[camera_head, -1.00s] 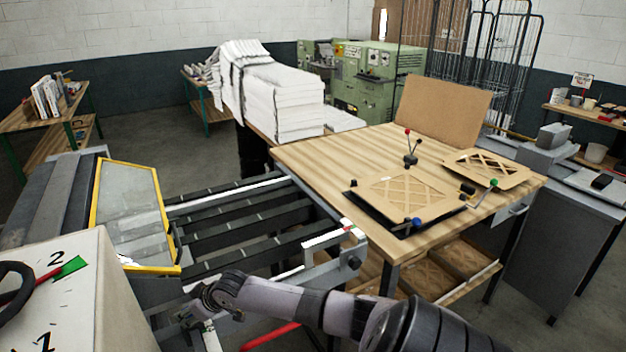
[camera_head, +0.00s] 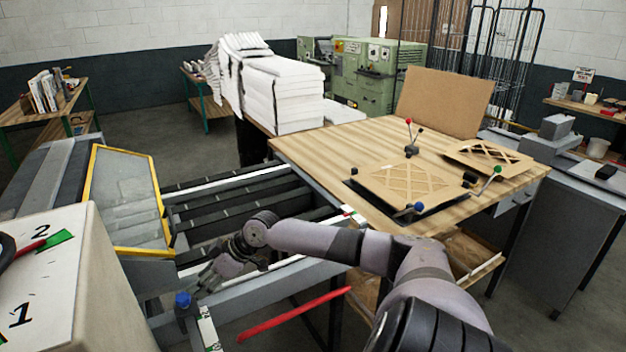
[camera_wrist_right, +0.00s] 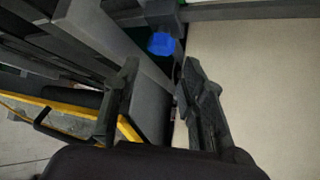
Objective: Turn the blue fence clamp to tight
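The blue fence clamp (camera_head: 183,300) shows as a small blue knob at the lower left of the head view, on a grey bar by a white scale strip (camera_head: 208,330). It also shows as a blue knob (camera_wrist_right: 161,43) near the top middle of the right wrist view. My right gripper (camera_head: 204,280) is just above and right of the clamp in the head view. In the right wrist view its two fingers (camera_wrist_right: 160,78) are spread, with nothing between them. The knob appears beyond the fingertips, with a visible gap. My left gripper is not in view.
A yellow-framed clear guard (camera_head: 125,200) stands to the left. A numbered dial box (camera_head: 60,280) fills the lower left corner. A red bar (camera_head: 295,313) sticks out below my right arm. A wooden table (camera_head: 330,155) stands to the right, with a fixture and levers.

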